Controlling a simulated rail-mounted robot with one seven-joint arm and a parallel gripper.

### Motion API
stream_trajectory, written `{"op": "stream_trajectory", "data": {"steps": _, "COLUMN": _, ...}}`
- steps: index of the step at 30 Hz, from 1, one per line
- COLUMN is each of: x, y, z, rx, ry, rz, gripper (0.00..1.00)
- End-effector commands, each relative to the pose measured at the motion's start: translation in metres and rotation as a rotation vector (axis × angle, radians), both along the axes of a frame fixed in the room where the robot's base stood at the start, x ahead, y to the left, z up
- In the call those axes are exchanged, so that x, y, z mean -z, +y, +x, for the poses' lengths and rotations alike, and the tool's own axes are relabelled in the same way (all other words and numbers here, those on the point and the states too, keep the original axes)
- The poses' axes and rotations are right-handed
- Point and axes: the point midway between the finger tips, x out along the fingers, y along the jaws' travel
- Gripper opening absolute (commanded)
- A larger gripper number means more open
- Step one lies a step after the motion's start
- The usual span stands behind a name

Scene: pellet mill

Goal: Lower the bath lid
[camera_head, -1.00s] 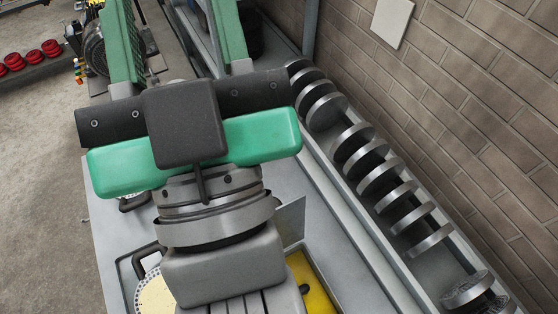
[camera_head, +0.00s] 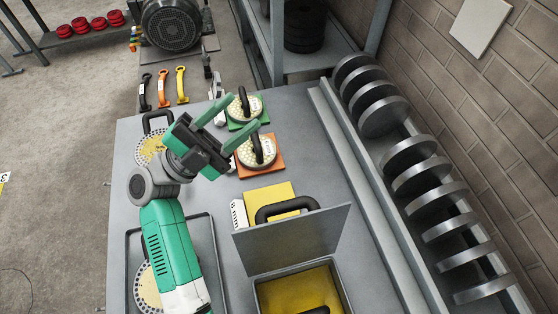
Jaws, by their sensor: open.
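The bath (camera_head: 345,300) is a grey box at the bottom of the head view, cut off by the frame edge, with yellow contents. Its grey lid (camera_head: 292,243) stands raised at the bath's far side, with its flat inner face towards me. A black handle (camera_head: 287,208) shows beyond the lid's upper edge; whether it is joined to the lid is hidden. My gripper (camera_head: 232,118), with green fingers, is open and empty. It is above the bench, up and left of the lid, apart from it, fingers pointing away towards the upper right.
Perforated discs with black handles lie on a green pad (camera_head: 247,125) and an orange pad (camera_head: 262,173) near my gripper. A yellow pad (camera_head: 270,197) lies behind the lid. A rack of grey discs (camera_head: 410,163) runs along the right. Bench right of the lid is clear.

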Motion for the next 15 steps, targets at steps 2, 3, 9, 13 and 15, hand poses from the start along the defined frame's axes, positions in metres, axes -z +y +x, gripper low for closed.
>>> {"op": "stream_trajectory", "data": {"steps": 2, "x": 0.080, "y": 0.012, "z": -0.018, "rx": 0.147, "ry": 0.119, "rz": 0.111, "gripper": 0.43}}
{"op": "stream_trajectory", "data": {"steps": 3, "x": 0.108, "y": 0.017, "z": -0.029, "rx": 0.220, "ry": 0.172, "rz": 0.154, "gripper": 0.43}}
{"op": "stream_trajectory", "data": {"steps": 9, "x": 0.171, "y": 0.006, "z": -0.073, "rx": 0.435, "ry": 0.266, "rz": 0.305, "gripper": 0.43}}
{"op": "stream_trajectory", "data": {"steps": 13, "x": 0.175, "y": 0.003, "z": -0.078, "rx": 0.460, "ry": 0.269, "rz": 0.323, "gripper": 0.43}}
{"op": "stream_trajectory", "data": {"steps": 15, "x": 0.172, "y": -0.001, "z": -0.078, "rx": 0.460, "ry": 0.267, "rz": 0.322, "gripper": 0.43}}
